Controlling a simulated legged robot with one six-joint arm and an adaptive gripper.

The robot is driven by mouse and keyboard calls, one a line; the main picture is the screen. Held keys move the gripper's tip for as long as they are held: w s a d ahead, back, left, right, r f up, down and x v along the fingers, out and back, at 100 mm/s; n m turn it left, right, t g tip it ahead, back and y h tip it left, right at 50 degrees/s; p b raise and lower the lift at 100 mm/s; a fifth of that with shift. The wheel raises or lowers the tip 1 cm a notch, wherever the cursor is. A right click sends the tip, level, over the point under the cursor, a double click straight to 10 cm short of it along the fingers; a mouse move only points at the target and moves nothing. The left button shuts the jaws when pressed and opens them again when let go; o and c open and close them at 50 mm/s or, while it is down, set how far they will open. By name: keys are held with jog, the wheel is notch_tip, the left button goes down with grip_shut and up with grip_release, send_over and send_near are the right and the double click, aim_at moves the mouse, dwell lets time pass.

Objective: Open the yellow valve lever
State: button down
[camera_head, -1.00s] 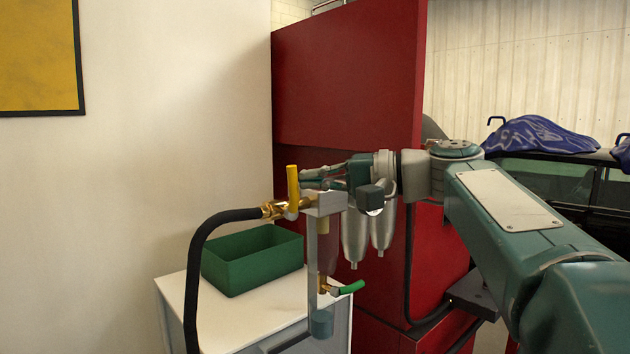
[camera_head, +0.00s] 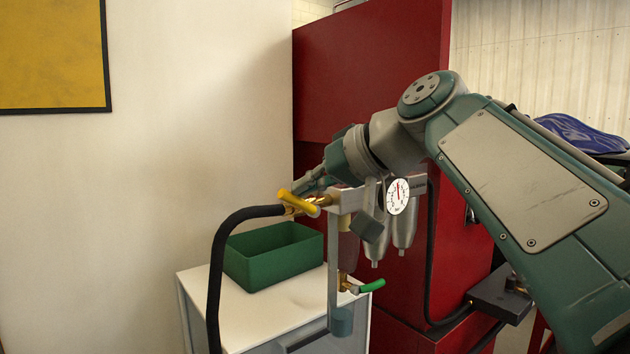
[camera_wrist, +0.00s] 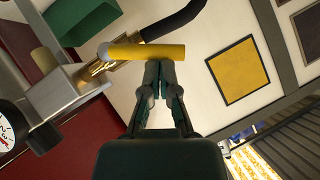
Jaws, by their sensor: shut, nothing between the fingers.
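The yellow valve lever (camera_head: 299,202) sits on a brass fitting (camera_head: 303,210) at the end of the grey filter block. In the head view it lies tilted, pointing to the upper left. In the wrist view the lever (camera_wrist: 147,52) runs across the top of my fingers, its round pivot end to the left. My gripper (camera_wrist: 159,66) is shut with nothing between its fingers. Its fingertips are right beside the lever's near side; I cannot tell whether they touch.
A black hose (camera_head: 222,250) runs from the brass fitting. A pressure gauge (camera_head: 397,196) and metal bowls hang at the right. A green-handled valve (camera_head: 371,286) is below. A green bin (camera_head: 262,268) stands on a white cabinet (camera_head: 300,299). A red panel (camera_head: 375,70) stands behind.

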jog(key=f+n+h, duration=0.1)
jog(key=s+a+n+t+h, duration=0.1)
jog(key=shift+a+f+n+h, duration=0.3)
jog(key=shift+f, duration=0.05)
jog(key=shift+s+f, duration=0.1)
jog(key=shift+f, duration=0.15)
jog(key=shift+a+f, duration=0.1)
dwell(0.5)
send_near(295, 205)
jog(key=s, duration=0.2)
jog(key=s+r, duration=0.1)
jog(key=shift+s+d, duration=0.1)
jog(key=shift+d, duration=0.25)
jog(key=shift+f, duration=0.1)
